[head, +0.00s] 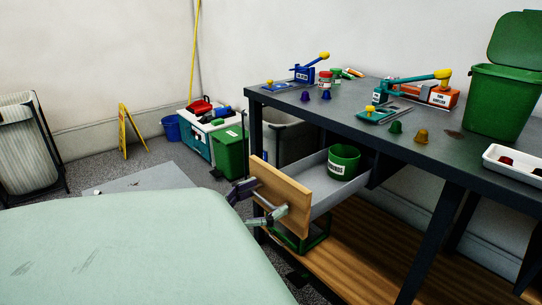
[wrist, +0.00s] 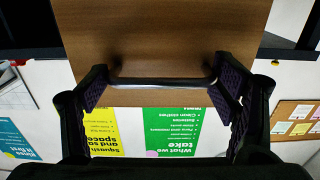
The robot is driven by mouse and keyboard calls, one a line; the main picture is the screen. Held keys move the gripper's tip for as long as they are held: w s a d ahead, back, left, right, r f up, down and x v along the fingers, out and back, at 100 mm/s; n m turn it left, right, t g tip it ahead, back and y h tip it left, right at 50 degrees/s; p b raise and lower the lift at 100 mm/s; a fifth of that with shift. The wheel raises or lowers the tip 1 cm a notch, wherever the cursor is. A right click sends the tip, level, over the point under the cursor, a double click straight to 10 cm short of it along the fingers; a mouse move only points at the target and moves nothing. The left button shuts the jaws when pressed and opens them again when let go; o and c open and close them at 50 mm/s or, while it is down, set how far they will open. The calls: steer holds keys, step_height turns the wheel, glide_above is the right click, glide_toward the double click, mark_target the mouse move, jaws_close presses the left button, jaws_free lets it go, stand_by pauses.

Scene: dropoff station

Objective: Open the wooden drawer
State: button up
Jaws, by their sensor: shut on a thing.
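The wooden drawer (head: 287,205) hangs under the dark workbench and stands pulled out, its grey inside open to view. A green labelled pot (head: 343,162) stands in it. In the wrist view the drawer's wooden front (wrist: 160,40) fills the top middle, with its metal bar handle (wrist: 163,82) across the lower part. My gripper (wrist: 162,84) has one finger at each end of the handle and is shut on it. In the head view my gripper (head: 262,202) is at the drawer's front, with part of the handle visible between its fingers.
The workbench (head: 330,107) carries coloured cups, lever tools and a white tray (head: 515,164). A green lidded bin (head: 500,97) is at the right. A wooden lower shelf (head: 365,262) lies beneath. A small green bin (head: 231,153) stands behind the drawer; a yellow floor sign (head: 132,130) stands further left.

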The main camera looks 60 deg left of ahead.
steer(key=shift+r, duration=0.2)
steer(key=o, duration=1.4)
steer(key=shift+o, duration=0.2)
